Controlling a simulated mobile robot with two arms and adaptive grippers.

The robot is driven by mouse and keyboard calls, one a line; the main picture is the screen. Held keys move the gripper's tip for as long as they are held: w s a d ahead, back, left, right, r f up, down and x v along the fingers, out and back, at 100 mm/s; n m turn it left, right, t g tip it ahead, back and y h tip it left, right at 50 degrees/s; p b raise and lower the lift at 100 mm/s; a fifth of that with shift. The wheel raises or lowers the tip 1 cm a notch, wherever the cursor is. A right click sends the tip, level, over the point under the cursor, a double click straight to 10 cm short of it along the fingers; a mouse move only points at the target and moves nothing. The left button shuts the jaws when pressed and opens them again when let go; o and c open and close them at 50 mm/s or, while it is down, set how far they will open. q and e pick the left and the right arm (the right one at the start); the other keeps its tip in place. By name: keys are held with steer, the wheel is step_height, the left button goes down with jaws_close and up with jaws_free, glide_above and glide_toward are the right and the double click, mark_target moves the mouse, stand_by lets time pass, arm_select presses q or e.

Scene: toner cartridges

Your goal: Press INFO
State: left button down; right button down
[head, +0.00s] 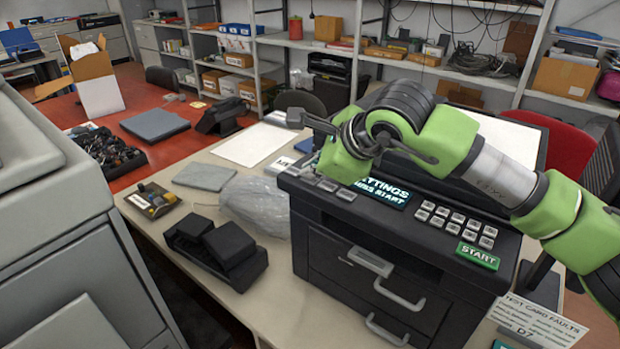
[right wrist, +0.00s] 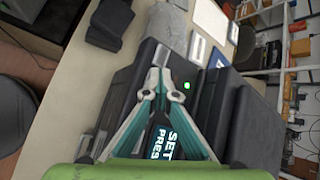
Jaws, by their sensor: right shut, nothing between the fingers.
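The dark printer (head: 345,255) stands on the table, and it also shows in the right wrist view (right wrist: 122,98). Its screen (head: 385,191) shows part of "SETTINGS" and "PRESS START"; the screen is between my fingers in the right wrist view (right wrist: 163,143). Small grey buttons (head: 327,185) lie left of the screen, with a keypad (head: 456,222) and green START button (head: 477,256) to its right. I cannot read INFO on any button. My right gripper (right wrist: 159,78) is shut and empty, above the printer's top. Contact with the printer cannot be told. My left gripper is not in view.
A plastic-wrapped item (head: 258,203) and a black two-part object (head: 215,250) lie on the table left of the printer. A test card sign (head: 537,322) stands at the front right. A large grey machine (head: 55,230) fills the left side. Shelves line the back.

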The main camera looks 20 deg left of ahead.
mark_target(312, 181)
steer(key=shift+r, duration=0.8)
steer(key=shift+r+p, duration=1.05)
steer(key=shift+r, duration=1.45)
